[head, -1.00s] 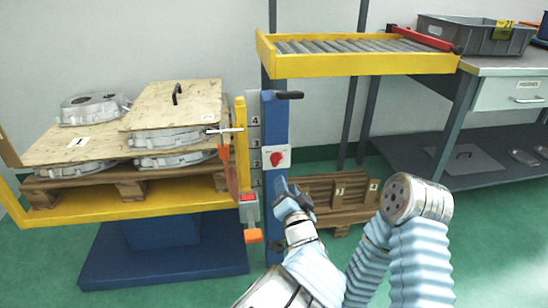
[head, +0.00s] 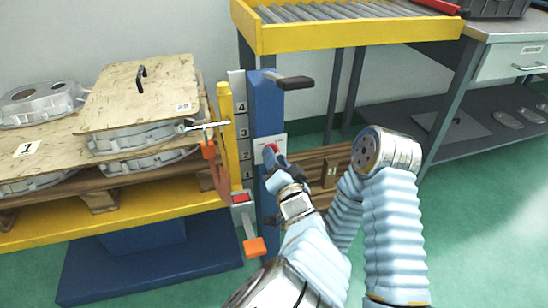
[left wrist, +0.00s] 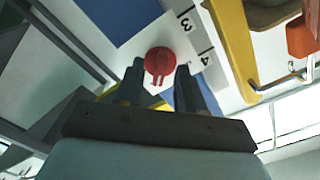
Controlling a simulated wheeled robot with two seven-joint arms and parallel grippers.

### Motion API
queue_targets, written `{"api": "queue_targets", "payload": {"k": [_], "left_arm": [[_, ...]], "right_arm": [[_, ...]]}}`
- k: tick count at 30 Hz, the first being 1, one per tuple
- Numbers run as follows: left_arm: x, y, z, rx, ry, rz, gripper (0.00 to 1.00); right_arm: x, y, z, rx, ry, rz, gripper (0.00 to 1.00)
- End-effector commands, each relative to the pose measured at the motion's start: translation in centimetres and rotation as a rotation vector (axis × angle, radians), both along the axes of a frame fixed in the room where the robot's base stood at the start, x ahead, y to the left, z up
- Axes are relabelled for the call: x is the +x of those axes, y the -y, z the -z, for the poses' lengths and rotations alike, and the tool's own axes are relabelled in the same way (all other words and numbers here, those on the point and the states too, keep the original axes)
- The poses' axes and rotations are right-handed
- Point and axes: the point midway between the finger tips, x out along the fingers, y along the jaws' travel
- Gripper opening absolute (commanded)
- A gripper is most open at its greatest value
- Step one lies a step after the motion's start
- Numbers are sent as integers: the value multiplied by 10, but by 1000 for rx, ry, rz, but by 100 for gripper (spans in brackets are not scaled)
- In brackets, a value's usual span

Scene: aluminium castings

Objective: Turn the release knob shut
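The release knob (head: 270,152) is red and round, on a white plate on the blue post (head: 266,108) of the lift. In the left wrist view the knob (left wrist: 160,61) shows a pointer ridge toward the fingers. My left gripper (head: 275,163) is at the front of the knob and partly hides it in the head view. In the left wrist view the left gripper (left wrist: 160,78) is open. Its two fingers stand on either side of the knob's lower part, with a gap; contact cannot be told.
A yellow roller conveyor (head: 350,35) stands behind and above the knob. A black lever (head: 294,82) sticks out of the post above it. A pallet (head: 100,197) with castings and wooden boards is at the left. An orange pedal (head: 254,247) is below.

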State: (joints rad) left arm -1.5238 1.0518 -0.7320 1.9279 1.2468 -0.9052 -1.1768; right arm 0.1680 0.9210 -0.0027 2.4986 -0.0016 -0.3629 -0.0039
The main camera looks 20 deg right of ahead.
Motion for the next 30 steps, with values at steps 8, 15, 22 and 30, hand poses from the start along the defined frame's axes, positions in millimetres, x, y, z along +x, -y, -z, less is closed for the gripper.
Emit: {"api": "queue_targets", "payload": {"k": [8,15,22,30], "left_arm": [[0,0,0,0,0,0,6],[0,0,0,-1,0,0,0],[0,0,1,-43,1,1,0],[0,0,2,-210,5,1,0]], "right_arm": [[0,0,0,0,0,0,0],[0,0,0,0,0,0,0],[0,0,2,0,1,0,0],[1,2,9,-3,2,4,0]]}}
